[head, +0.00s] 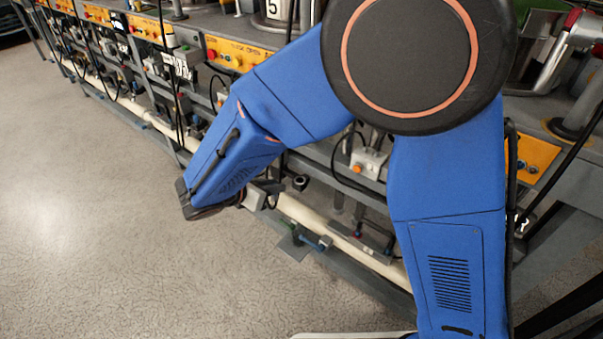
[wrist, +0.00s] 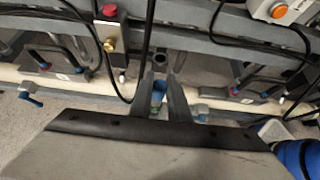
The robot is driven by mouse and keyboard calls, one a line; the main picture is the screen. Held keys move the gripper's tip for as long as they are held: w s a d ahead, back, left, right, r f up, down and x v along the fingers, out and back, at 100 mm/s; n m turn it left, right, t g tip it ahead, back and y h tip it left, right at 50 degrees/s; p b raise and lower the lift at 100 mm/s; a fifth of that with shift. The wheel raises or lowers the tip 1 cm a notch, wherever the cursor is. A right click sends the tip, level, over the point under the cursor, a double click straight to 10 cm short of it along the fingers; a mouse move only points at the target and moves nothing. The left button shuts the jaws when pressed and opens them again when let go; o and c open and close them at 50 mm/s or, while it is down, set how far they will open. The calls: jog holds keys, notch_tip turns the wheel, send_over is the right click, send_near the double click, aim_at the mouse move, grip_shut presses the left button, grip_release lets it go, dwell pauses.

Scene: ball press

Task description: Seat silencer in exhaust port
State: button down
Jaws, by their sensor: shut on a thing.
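My gripper (wrist: 161,84) points at the lower part of the press frame in the wrist view. Its two dark fingers are shut on a small piece with a blue part (wrist: 158,92), which I take to be the silencer; the fingers hide much of it. Just beyond the fingertips is a dark round opening (wrist: 160,58), possibly the exhaust port; a dark ring also shows in the head view (head: 300,182). The held piece appears apart from it, but I cannot judge the depth.
Black hoses hang close by. A pale pipe (head: 335,232) runs low along the presses, with a blue-handled valve (head: 323,243) near it. Open floor (head: 110,230) lies to the left.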

jog(key=w+d, duration=0.2)
jog(key=w, duration=0.1)
jog(key=w+d, duration=0.5)
jog(key=w, duration=0.1)
jog(key=shift+w+d, duration=0.15)
jog(key=shift+w, duration=0.05)
jog(key=shift+f, duration=1.8)
jog(key=c, duration=1.7)
grip_release()
jog(key=shift+f, duration=0.1)
jog(key=v, duration=1.2)
